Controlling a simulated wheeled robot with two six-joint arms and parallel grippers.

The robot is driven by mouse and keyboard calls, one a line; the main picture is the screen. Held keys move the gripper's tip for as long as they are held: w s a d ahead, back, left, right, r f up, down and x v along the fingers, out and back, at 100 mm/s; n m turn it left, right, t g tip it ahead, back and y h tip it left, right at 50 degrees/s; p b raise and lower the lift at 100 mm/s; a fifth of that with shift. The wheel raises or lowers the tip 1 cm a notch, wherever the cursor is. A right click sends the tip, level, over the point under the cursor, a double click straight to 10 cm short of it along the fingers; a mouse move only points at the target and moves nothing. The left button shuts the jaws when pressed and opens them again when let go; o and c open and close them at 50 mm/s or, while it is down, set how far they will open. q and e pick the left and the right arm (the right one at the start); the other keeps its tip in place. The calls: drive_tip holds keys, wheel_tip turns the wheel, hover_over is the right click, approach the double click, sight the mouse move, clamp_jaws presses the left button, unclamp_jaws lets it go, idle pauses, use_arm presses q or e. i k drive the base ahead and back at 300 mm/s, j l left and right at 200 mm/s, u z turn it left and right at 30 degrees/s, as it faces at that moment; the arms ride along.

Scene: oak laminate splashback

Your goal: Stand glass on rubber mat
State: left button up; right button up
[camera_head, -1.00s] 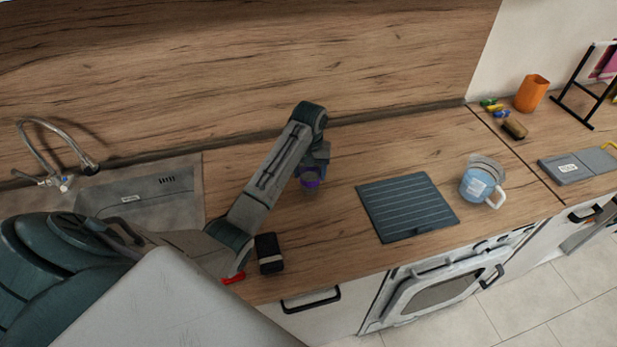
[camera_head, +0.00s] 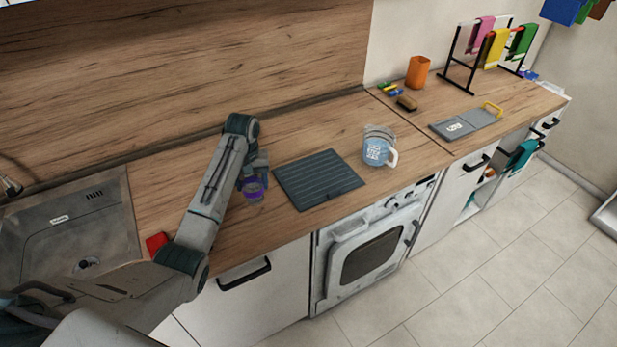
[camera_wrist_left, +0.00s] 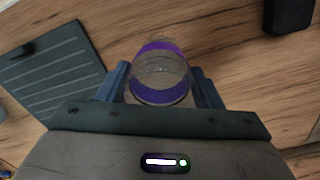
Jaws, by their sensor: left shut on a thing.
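A clear glass with a purple band (camera_head: 253,189) is in my left gripper (camera_head: 254,180), just left of the mat in the head view. In the left wrist view the glass (camera_wrist_left: 160,78) sits between the two blue-grey fingers of the left gripper (camera_wrist_left: 160,85), which is shut on it. Whether its base touches the counter I cannot tell. The dark ribbed rubber mat (camera_head: 318,179) lies flat and empty on the wooden counter; it also shows at the left of the wrist view (camera_wrist_left: 52,75). My right gripper is not in view.
A blue jug with a white handle (camera_head: 378,147) stands right of the mat. A dark object (camera_wrist_left: 289,14) lies near the glass in the wrist view. A red item (camera_head: 157,243) is by my arm. The sink (camera_head: 70,222) is at left. An orange cup (camera_head: 417,72) stands further back.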

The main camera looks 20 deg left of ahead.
sight(316, 175)
drive_tip(key=i+l, duration=0.25)
drive_tip(key=l, duration=0.15)
drive_tip(key=i+l, duration=0.25)
drive_tip(key=l, duration=0.15)
drive_tip(key=i+j, duration=0.25)
drive_tip(key=k+l, duration=0.1)
drive_tip(key=l, duration=0.1)
